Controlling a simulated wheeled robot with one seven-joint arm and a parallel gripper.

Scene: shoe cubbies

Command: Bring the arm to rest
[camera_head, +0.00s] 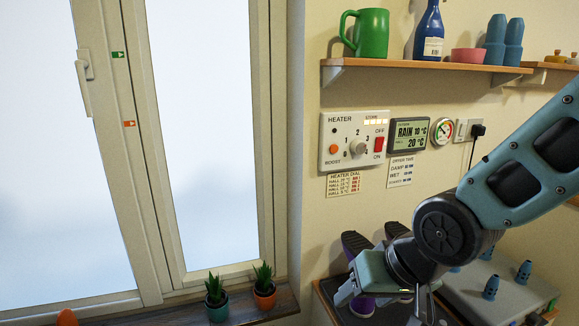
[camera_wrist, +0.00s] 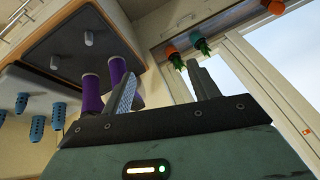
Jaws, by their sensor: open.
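My gripper (camera_head: 374,280) hangs at the lower right of the head view, at the end of my teal arm. In the wrist view its two fingers (camera_wrist: 163,90) stand apart with nothing between them. A pair of purple items (camera_wrist: 90,94), apparently footwear, lies just beyond the left finger in that view. I cannot tell the exact gap between gripper and footwear.
The heater panel (camera_head: 354,139) is on the wall above my gripper, under a shelf (camera_head: 420,66) with a green mug (camera_head: 370,33) and bottle. Potted plants (camera_head: 264,287) stand on the windowsill to the left. Blue perforated pegs (camera_head: 491,287) stand at the lower right.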

